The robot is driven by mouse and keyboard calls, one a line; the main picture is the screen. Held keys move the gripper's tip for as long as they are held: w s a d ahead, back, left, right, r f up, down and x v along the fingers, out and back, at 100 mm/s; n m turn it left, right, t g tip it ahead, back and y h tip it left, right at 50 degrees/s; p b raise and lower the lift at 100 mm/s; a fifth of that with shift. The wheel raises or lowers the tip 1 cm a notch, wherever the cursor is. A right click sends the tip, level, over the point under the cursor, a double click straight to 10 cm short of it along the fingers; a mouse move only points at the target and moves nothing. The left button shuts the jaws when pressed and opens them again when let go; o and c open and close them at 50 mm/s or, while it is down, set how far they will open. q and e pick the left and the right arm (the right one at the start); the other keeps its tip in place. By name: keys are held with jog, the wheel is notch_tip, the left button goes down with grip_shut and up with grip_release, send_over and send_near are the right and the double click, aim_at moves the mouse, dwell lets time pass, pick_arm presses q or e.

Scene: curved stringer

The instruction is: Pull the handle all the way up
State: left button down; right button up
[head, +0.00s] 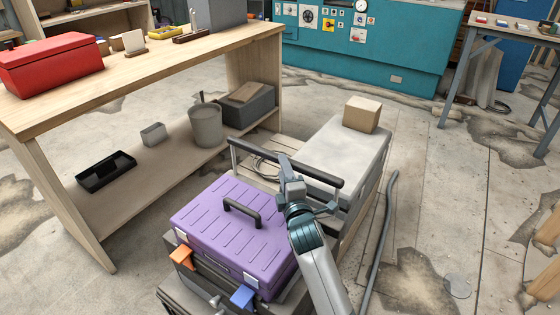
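A dark bar handle (322,175) on grey posts stands behind the purple toolbox lid (195,211). The bar runs from upper left to lower right, above and in front of a pale grey box top. My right gripper (289,172) comes in from below and is at the middle of this bar, overlapping it, with bar showing on both sides. Its fingers are small and partly hidden, so I cannot tell whether they are shut on the bar. The purple lid has its own small black carry handle (242,212). My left gripper is not in view.
A wooden bench (150,62) with a red toolbox (52,62) stands at left; a grey bucket (205,125) is on its lower shelf. A cardboard box (361,114) sits on the pale box (345,147). Worn floor at right is mostly clear.

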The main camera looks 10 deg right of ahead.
jog(key=shift+w, duration=2.7)
grip_shut()
